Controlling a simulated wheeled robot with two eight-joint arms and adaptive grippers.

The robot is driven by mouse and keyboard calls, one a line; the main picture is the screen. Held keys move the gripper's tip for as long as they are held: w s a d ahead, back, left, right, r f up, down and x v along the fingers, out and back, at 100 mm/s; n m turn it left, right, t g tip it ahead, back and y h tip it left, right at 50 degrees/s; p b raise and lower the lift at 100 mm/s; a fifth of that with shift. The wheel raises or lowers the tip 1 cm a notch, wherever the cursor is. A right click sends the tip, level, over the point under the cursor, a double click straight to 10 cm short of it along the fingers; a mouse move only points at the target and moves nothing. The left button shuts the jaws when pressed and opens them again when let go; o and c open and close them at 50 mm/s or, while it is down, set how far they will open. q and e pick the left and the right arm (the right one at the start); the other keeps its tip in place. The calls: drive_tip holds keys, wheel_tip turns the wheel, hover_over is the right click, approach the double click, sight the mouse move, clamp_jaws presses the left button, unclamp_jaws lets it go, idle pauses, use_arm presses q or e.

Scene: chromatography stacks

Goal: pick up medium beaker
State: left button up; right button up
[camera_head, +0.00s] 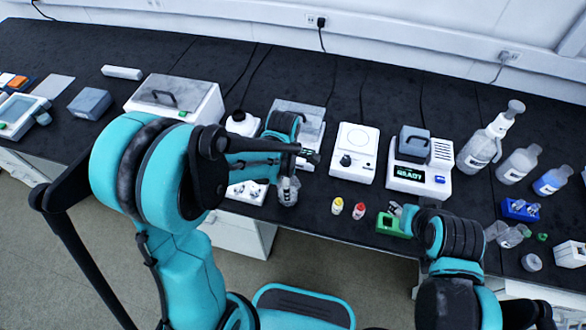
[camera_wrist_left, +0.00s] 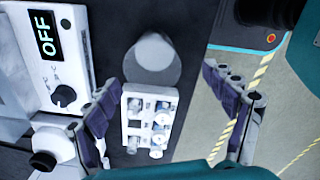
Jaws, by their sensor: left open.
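A clear, greyish beaker (camera_head: 288,191) stands near the front edge of the black bench, just right of a white rack (camera_head: 247,192). My left gripper (camera_head: 303,152) is above the beaker and partly covers its top. In the left wrist view the beaker (camera_wrist_left: 152,62) shows as a grey cylinder between the tips of my open left gripper (camera_wrist_left: 160,78), with space on both sides. The white rack of small vials (camera_wrist_left: 150,118) lies just below it in that picture. My right arm is at the right of the head view; its fingers are not clear.
A device with a dial and OFF display (camera_wrist_left: 48,45) is close to one left finger. A yellow-capped vial (camera_head: 337,206), a red-capped vial (camera_head: 359,211) and a green holder (camera_head: 390,226) stand to the beaker's right. Open floor (camera_wrist_left: 225,125) lies past the bench edge.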

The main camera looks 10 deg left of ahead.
use_arm(q)
drive_tip(key=f, duration=0.2)
drive_tip(key=b, duration=0.1)
drive_tip(key=shift+w+f+n, duration=0.3)
drive_tip(key=shift+f, duration=0.1)
drive_tip(key=f+b, duration=0.1)
drive_tip(key=f, duration=0.1)
drive_tip(key=f+b, duration=0.2)
drive_tip(key=f, duration=0.1)
drive_tip(key=shift+w+d+f, duration=0.15)
drive_tip(key=shift+w+f, duration=0.05)
drive_tip(key=shift+r, duration=0.1)
drive_tip(key=shift+c, duration=0.5)
drive_tip(key=c, duration=1.3)
use_arm(e)
drive_tip(key=f, duration=0.3)
drive_tip(key=shift+w+f, duration=0.2)
